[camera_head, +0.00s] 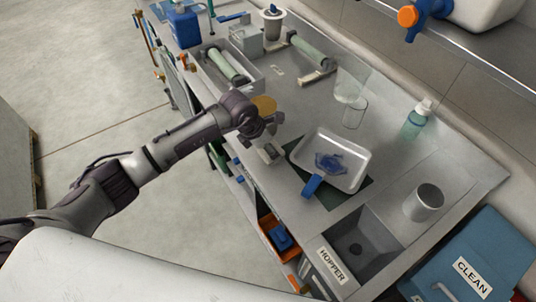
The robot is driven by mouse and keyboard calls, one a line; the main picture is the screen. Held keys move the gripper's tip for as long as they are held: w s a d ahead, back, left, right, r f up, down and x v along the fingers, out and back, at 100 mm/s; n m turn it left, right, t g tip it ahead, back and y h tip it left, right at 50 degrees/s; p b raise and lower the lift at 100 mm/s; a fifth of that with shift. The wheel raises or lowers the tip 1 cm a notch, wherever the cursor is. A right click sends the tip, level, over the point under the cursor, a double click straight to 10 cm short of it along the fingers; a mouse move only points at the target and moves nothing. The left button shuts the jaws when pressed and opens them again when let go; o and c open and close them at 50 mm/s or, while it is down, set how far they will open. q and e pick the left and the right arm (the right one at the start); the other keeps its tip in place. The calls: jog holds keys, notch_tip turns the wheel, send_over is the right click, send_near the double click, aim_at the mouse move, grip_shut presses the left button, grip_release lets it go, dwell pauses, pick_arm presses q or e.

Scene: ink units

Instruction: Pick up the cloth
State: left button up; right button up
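No thing is plainly a cloth in this view. A blue item (282,237) in an orange bin (268,226) at the bench's front edge is too small to tell; it could be folded cloth. My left gripper (264,133) is over the front of the bench, above a small pale box or jar (270,154) with a dark label. A round tan thing (264,104) shows just behind the gripper; I cannot tell whether they touch. The fingers are too small and dark to tell open from shut. My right gripper is not in view.
A white tray (358,152) with a blue smear and a blue-handled tool (312,186) is right of the gripper. Glass beakers (354,113), a green bottle (416,119), a metal cup (427,202), a hopper opening (357,249) and rollers (228,66) occupy the bench.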

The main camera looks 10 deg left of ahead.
pick_arm(q)
jog(key=s+d+r+b, duration=0.3)
jog(key=d+r, duration=0.4)
jog(key=d, duration=0.3)
jog(key=shift+s+d, duration=0.35)
jog(key=shift+s, duration=0.5)
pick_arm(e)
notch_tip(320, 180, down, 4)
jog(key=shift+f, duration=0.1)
pick_arm(q)
jog(key=shift+r, duration=0.1)
